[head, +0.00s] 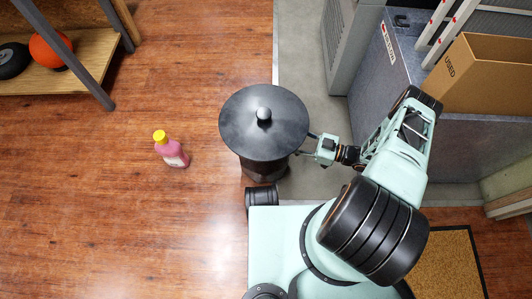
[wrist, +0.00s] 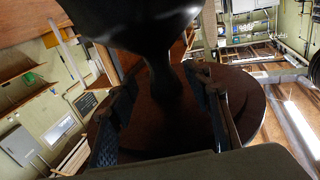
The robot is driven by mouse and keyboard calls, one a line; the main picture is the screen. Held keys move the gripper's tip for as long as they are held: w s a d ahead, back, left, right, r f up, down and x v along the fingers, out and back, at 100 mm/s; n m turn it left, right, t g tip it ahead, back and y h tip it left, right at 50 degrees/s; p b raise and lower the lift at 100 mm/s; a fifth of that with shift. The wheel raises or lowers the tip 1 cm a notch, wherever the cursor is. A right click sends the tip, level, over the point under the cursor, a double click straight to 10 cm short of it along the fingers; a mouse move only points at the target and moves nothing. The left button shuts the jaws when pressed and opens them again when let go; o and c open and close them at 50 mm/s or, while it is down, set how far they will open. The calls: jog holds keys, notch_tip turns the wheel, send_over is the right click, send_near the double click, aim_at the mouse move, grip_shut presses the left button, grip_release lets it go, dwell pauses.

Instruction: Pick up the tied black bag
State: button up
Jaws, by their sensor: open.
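No tied bag is plainly recognizable. In the head view a round, smooth black thing (head: 242,125) with a grey knob on top stands in the middle, its dark lower part mostly hidden under its wide top. My gripper (head: 305,152) is at its right side, near the rim, with its fingertips partly hidden. In the wrist view a black form (wrist: 135,22) narrows to a neck between the two open fingers of my gripper (wrist: 165,95). A broad dark brown disc lies behind them. I cannot tell whether the fingers touch the neck.
A pink bottle (head: 173,153) with a yellow cap is on the wood floor, left of the black thing. A wooden shelf (head: 75,75) holds an orange ball. A cardboard box (head: 490,75) sits on a grey cabinet (head: 375,75) at right. The left floor is mostly clear.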

jog(key=b+x, duration=0.1)
jog(key=x, duration=0.8)
jog(key=shift+w+d+f, duration=0.1)
jog(key=shift+w+f, duration=0.05)
jog(key=shift+c, duration=0.4)
grip_shut()
